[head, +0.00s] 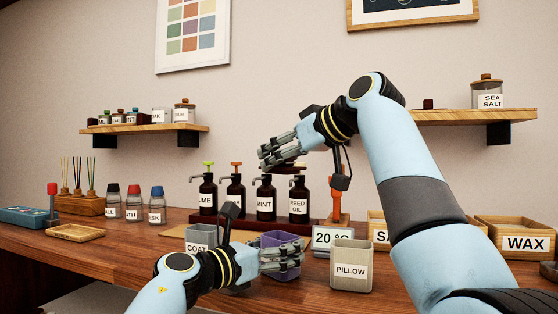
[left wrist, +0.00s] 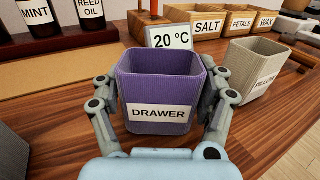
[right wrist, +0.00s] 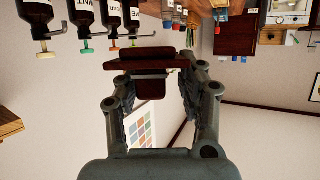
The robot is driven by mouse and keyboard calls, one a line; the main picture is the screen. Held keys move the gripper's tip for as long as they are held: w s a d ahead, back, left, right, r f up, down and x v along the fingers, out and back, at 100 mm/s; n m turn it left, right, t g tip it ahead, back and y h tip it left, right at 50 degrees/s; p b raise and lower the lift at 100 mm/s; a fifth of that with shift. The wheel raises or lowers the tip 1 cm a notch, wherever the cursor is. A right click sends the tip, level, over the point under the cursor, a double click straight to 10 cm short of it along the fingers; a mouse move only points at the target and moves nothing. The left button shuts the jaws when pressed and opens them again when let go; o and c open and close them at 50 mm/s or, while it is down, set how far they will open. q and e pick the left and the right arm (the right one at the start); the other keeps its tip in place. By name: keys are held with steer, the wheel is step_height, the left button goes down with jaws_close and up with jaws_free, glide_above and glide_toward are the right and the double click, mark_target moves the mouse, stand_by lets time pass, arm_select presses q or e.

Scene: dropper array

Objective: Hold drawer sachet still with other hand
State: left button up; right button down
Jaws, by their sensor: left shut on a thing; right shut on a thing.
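The drawer sachet is an open purple fabric pouch labelled DRAWER (left wrist: 158,88). It stands upright on the table, partly behind the fingers in the head view (head: 289,240). My left gripper (left wrist: 162,103) has a finger on each side of it and is shut on it; it also shows in the head view (head: 283,256). My right gripper (head: 279,153) is raised above the sachet, near the pump bottles. It is shut on a dark red-brown block-like thing (right wrist: 152,64), with a smaller dark block below it in the right wrist view. I cannot tell what it is.
A grey pouch labelled COAT (head: 199,237) stands left of the sachet, and a beige PILLOW pouch (head: 351,266) right. Dark pump bottles (head: 266,200) stand behind. A 20 °C display (head: 334,238) and labelled wooden boxes (head: 524,243) are at the right.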

arm_select(q)
steer(key=o, duration=1)
steer(key=shift+f, duration=0.4)
steer(key=o, duration=0.4)
steer(key=shift+w+r, duration=0.1)
steer(key=shift+r, duration=0.15)
steer(key=v, duration=1.2)
steer(key=shift+d, duration=0.1)
